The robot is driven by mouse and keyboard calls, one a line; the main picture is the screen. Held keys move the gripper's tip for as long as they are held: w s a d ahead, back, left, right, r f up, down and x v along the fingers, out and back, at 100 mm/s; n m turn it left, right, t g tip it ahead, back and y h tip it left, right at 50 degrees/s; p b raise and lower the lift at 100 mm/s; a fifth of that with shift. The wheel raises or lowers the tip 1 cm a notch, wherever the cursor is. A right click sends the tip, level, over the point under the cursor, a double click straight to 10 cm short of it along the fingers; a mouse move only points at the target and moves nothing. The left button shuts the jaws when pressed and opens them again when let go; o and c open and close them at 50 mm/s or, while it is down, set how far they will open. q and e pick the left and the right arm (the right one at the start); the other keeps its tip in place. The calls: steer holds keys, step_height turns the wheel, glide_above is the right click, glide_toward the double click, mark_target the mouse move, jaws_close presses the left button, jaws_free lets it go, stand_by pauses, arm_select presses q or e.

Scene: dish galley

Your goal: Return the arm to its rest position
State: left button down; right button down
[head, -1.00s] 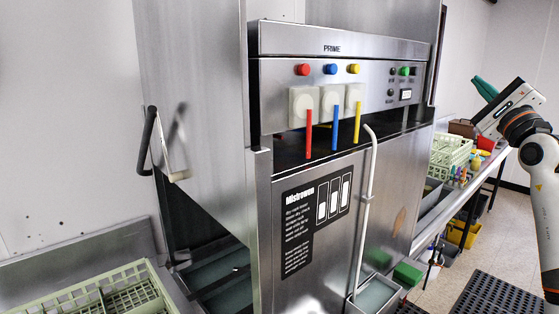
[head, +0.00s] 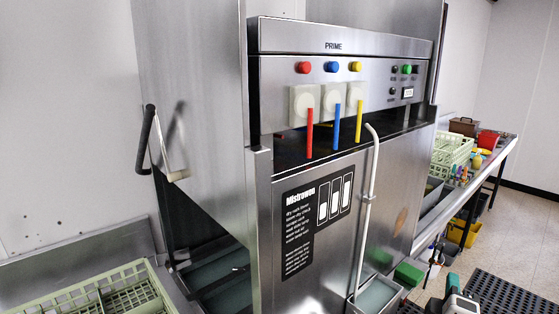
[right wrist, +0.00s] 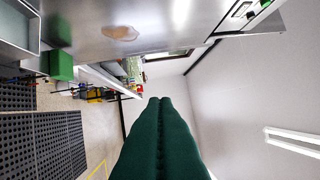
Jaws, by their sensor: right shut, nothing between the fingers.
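My right gripper (head: 453,279) shows at the bottom edge of the head view, right of the steel dishwasher (head: 400,195), with its green fingers pointing up. In the right wrist view its two dark green fingers (right wrist: 157,101) lie together, shut, with nothing between them. Most of my right arm is below the head view. My left gripper is in neither view.
A green rack (head: 90,296) sits at lower left. A side table (head: 500,152) with a pale crate (head: 451,152) and small items stands at right. A green block (head: 408,273) is low by the machine. Black mats (head: 505,297) cover the floor.

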steer(key=s+a+f+m+g+y, duration=0.2)
steer(key=s+f+m+g, duration=0.15)
steer(key=s+f, duration=0.35)
steer(key=s+a+f+m+g+y, duration=0.2)
steer(key=s+a+f+g, duration=0.15)
steer(key=f, duration=0.55)
steer(key=s+a+f+m+g+y, duration=0.2)
steer(key=s+a+f+g+y, duration=0.15)
steer(key=s, duration=0.45)
steer(key=s+a+f+m+g+y, duration=0.1)
steer(key=s+a+f+g+y, duration=0.15)
steer(key=s+a, duration=0.45)
steer(key=s+d+f+g+b, duration=0.1)
steer(key=s+f+b, duration=0.1)
steer(key=f, duration=1.3)
steer(key=s+d+f+g+b, duration=0.1)
steer(key=f, duration=1.5)
steer(key=s+d+f+b, duration=0.2)
steer(key=s+d+f, duration=0.1)
steer(key=s+f, duration=1.3)
steer(key=shift+f+g+h+b, duration=0.3)
steer(key=shift+f+g+b, duration=0.1)
steer(key=shift+f, duration=0.45)
steer(key=shift+s+r, duration=0.1)
steer(key=shift+s, duration=0.05)
